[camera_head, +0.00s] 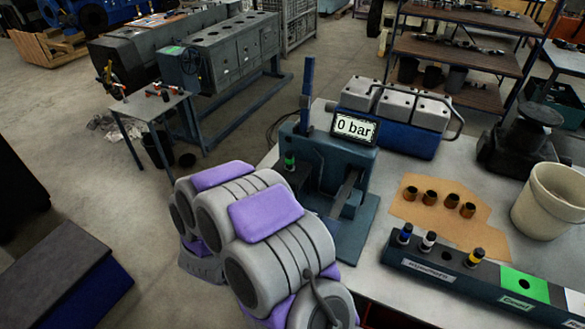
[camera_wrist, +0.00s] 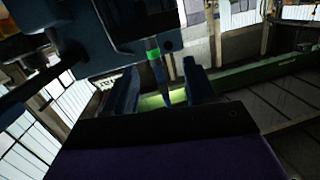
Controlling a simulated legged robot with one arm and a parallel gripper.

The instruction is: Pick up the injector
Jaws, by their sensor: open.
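An injector with a green band (camera_head: 289,160) sits upright at the left side of the dark teal test stand (camera_head: 322,158). In the wrist view the same green-banded injector (camera_wrist: 154,58) hangs down from the dark body above, its narrow tip showing in the gap between the fingers. My gripper (camera_wrist: 160,90) is open, with one dark finger on each side of that gap. I cannot tell how far the injector lies beyond the fingertips. Blue-banded (camera_head: 405,233), white-banded (camera_head: 428,241) and yellow-banded (camera_head: 474,257) injectors stand in a labelled rack (camera_head: 433,270).
The stand has a "0 bar" display (camera_head: 355,127) and a tall blue lever (camera_head: 308,80). Behind it is a blue and grey engine part (camera_head: 392,138). Copper-coloured cups (camera_head: 430,198) sit on brown paper, beside a white bucket (camera_head: 550,203). Bare tabletop lies between stand and paper.

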